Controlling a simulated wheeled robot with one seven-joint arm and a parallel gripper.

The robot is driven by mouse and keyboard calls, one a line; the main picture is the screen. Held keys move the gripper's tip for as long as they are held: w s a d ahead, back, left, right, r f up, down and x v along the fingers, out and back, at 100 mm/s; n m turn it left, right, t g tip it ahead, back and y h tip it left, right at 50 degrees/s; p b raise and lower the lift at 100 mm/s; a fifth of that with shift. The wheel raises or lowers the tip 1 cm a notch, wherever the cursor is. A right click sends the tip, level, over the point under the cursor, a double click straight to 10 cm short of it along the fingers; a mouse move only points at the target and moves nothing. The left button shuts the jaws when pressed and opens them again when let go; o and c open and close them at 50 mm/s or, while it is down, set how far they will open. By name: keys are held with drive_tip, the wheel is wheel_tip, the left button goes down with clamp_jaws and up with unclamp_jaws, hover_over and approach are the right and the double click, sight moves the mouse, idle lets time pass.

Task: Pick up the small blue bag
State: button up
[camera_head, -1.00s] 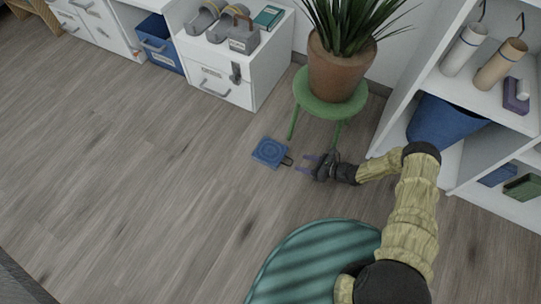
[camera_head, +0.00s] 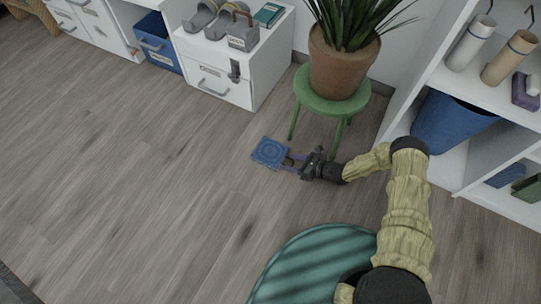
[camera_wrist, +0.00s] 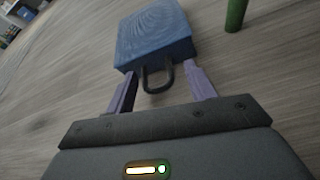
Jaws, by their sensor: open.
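The small blue bag (camera_head: 269,152) lies on the wooden floor, left of the green stool in the head view. In the wrist view the bag (camera_wrist: 154,36) is straight ahead, with its dark loop handle (camera_wrist: 157,77) pointing toward me. My gripper (camera_head: 290,162) is low beside the bag's right edge. In the wrist view its two purple fingers (camera_wrist: 160,88) are apart, one on each side of the handle. The fingertips are close to the bag's near edge; I cannot tell whether they touch it. Nothing is clamped between them.
A green stool (camera_head: 334,105) with a potted plant (camera_head: 341,66) stands just behind my arm; its leg (camera_wrist: 236,14) shows in the wrist view. A white shelf (camera_head: 465,150) is at right, a white drawer unit (camera_head: 225,85) at back. Floor at left is clear.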

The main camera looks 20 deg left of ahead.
idle(0.4)
drive_tip(key=c, duration=1)
wheel_tip(320, 180, up, 10)
drive_tip(key=p, duration=0.7)
